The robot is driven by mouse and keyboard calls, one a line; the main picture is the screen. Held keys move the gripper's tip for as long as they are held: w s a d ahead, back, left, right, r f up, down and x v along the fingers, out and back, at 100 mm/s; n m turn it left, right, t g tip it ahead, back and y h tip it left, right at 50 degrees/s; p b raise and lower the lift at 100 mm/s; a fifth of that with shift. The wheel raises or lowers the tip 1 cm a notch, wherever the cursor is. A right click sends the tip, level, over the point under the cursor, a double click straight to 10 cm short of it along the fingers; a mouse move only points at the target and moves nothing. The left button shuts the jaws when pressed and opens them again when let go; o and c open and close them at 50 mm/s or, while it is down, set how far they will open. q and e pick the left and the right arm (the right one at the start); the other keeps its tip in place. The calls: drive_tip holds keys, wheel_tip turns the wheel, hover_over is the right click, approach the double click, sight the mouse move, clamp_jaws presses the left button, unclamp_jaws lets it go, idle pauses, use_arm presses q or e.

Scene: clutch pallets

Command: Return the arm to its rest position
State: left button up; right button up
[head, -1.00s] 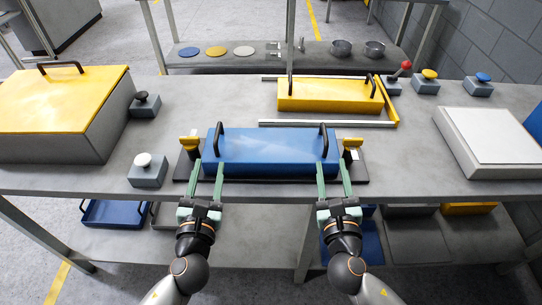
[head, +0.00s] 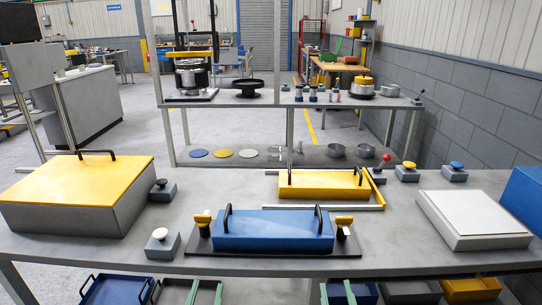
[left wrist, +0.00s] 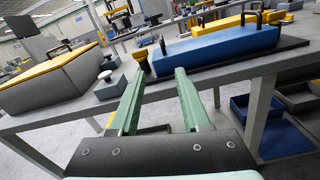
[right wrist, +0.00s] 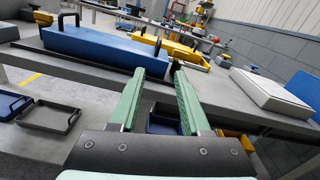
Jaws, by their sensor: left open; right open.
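My left gripper (head: 205,290) shows only its green fingertips at the bottom edge of the head view. In the left wrist view its two fingers (left wrist: 152,95) are apart with nothing between them. My right gripper (head: 348,291) also shows only its fingertips at the bottom of the head view. In the right wrist view its fingers (right wrist: 157,95) are apart and empty. Both grippers are in front of the table's front edge, clear of the blue pallet (head: 272,231). The blue pallet, with two black handles, sits on a dark base plate (head: 275,252) between two yellow-topped clamps.
The grey table (head: 390,225) carries a yellow-lidded box (head: 80,185), a yellow pallet (head: 325,184), a pale-topped box (head: 472,217) and several button boxes. Its front edge lies close to my fingers. Trays (head: 118,290) sit on the shelf below.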

use_arm(q)
drive_tip(key=s+a+f+m+g+p, duration=0.1)
drive_tip(key=s+f+m, duration=0.4)
drive_tip(key=m, duration=0.7)
drive_tip(key=s+a+f+m+g+h+p, duration=0.1)
drive_tip(key=s+f+m+g+p, duration=0.2)
drive_tip(key=s+f+m, duration=0.3)
drive_tip(key=s+a+f+m+g+h+p, duration=0.1)
drive_tip(key=s+f+m, duration=0.5)
drive_tip(key=m, duration=1.1)
drive_tip(key=s+a+g+p, duration=0.1)
drive_tip(key=g+p, duration=0.1)
drive_tip(key=g, duration=0.1)
drive_tip(key=shift+s+m+g, duration=0.25)
drive_tip(key=shift+m+g, duration=0.05)
use_arm(e)
drive_tip(key=s+d+f+m+g+y, duration=0.1)
drive_tip(key=s+f+m+g, duration=0.3)
drive_tip(key=m, duration=1.4)
drive_tip(key=s+d+f+m+g+y, duration=0.1)
drive_tip(key=s+f+m+g, duration=0.3)
drive_tip(key=s+f+m, duration=0.9)
drive_tip(key=s+d+m, duration=0.1)
drive_tip(key=m, duration=0.4)
drive_tip(key=shift+s+d+g+y, duration=0.25)
drive_tip(key=shift+d+g+y, duration=0.05)
drive_tip(key=shift+d+y, duration=0.1)
